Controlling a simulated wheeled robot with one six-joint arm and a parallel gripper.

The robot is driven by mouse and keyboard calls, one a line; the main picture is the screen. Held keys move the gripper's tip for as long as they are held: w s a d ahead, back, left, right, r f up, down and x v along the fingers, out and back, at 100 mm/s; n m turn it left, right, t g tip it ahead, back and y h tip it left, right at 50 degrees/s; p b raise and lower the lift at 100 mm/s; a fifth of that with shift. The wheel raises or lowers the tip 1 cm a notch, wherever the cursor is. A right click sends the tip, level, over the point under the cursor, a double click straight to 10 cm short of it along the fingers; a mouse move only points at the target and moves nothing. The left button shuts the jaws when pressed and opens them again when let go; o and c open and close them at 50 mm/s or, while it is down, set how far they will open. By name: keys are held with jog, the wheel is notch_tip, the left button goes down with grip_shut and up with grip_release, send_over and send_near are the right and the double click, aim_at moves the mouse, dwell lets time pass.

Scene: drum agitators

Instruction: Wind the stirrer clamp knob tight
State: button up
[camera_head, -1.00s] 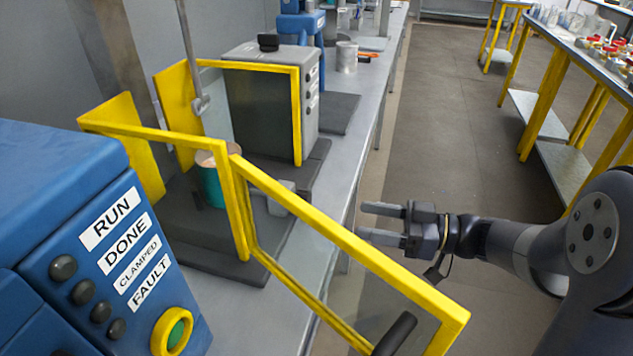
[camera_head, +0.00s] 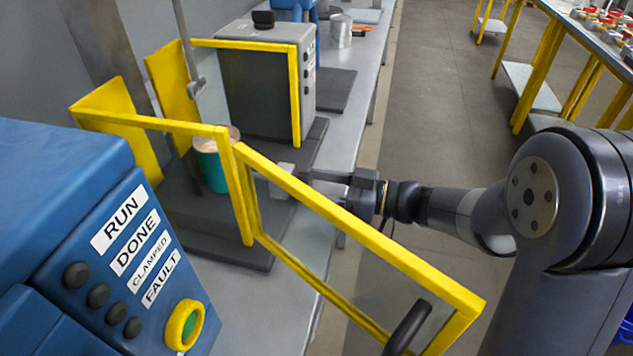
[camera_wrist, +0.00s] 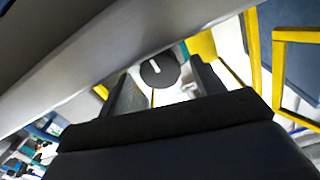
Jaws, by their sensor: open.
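The clamp knob (camera_wrist: 160,70) is a dark round disc with a white line, seen in the wrist view between and beyond my fingertips. My gripper (camera_wrist: 163,82) is open, with one finger to each side of the knob in that view. I cannot tell whether they touch it. In the head view my gripper (camera_head: 325,184) reaches in from the right, partly behind the yellow door frame, close to a light grey clamp block (camera_head: 281,180). The knob is not clear there. A teal drum (camera_head: 211,172) stands left of the block, behind the yellow guard.
The yellow-framed door (camera_head: 358,240) stands swung out toward the aisle, with a dark handle (camera_head: 408,325). A blue control box (camera_head: 75,215) with labels and a green button (camera_head: 188,327) is at the left. A grey machine (camera_head: 268,75) stands behind. The aisle floor (camera_head: 440,100) is clear.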

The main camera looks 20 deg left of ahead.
jog(key=shift+a, duration=0.35)
jog(key=shift+c, duration=0.3)
jog(key=c, duration=0.9)
